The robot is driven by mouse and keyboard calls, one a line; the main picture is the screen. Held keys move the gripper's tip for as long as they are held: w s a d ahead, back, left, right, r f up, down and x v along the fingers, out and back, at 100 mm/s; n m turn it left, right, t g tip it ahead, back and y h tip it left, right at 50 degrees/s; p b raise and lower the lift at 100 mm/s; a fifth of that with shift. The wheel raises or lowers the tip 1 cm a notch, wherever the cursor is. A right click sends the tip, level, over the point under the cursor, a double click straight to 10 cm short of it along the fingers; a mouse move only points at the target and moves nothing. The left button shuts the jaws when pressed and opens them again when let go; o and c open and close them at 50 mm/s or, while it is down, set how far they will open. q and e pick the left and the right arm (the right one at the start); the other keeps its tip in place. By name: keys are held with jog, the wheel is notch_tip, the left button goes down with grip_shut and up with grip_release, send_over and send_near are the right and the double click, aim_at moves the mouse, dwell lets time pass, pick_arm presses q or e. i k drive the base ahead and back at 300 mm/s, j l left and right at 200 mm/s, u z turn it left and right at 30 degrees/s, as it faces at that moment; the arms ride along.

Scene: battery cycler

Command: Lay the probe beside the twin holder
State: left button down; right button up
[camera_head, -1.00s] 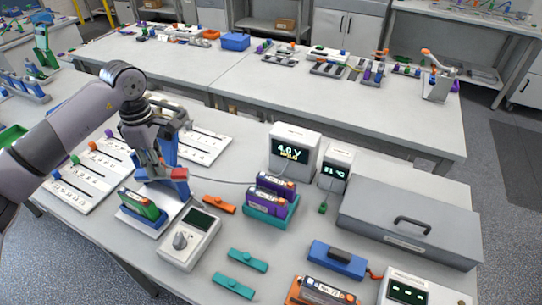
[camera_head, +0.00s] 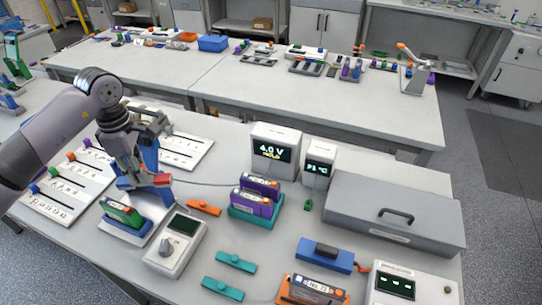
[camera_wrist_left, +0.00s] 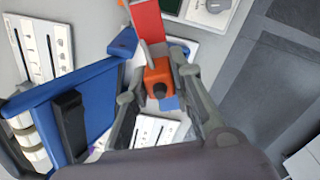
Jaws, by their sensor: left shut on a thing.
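A small green piece, which looks like the probe (camera_head: 308,204), lies on the table in front of the temperature meter (camera_head: 318,172). The teal twin holder (camera_head: 243,213) stands to its left with two purple cells upright in it. My left gripper (camera_head: 139,158) is well left of both, at a blue and red stand (camera_head: 150,160). In the left wrist view its fingers (camera_wrist_left: 160,82) are shut on an orange block (camera_wrist_left: 158,72) with a dark knob. I cannot tell whether this block is part of the stand. My right gripper is not in view.
The voltage meter (camera_head: 276,150) stands behind the twin holder, with a cable running left to the stand. A grey case (camera_head: 395,212) fills the right side. A handheld meter (camera_head: 174,247), teal bars (camera_head: 236,263) and a blue holder (camera_head: 325,255) lie in front. Bare table surrounds the probe.

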aim_at(221, 178)
jog(key=i+j+z, duration=0.1)
jog(key=j+z, duration=0.7)
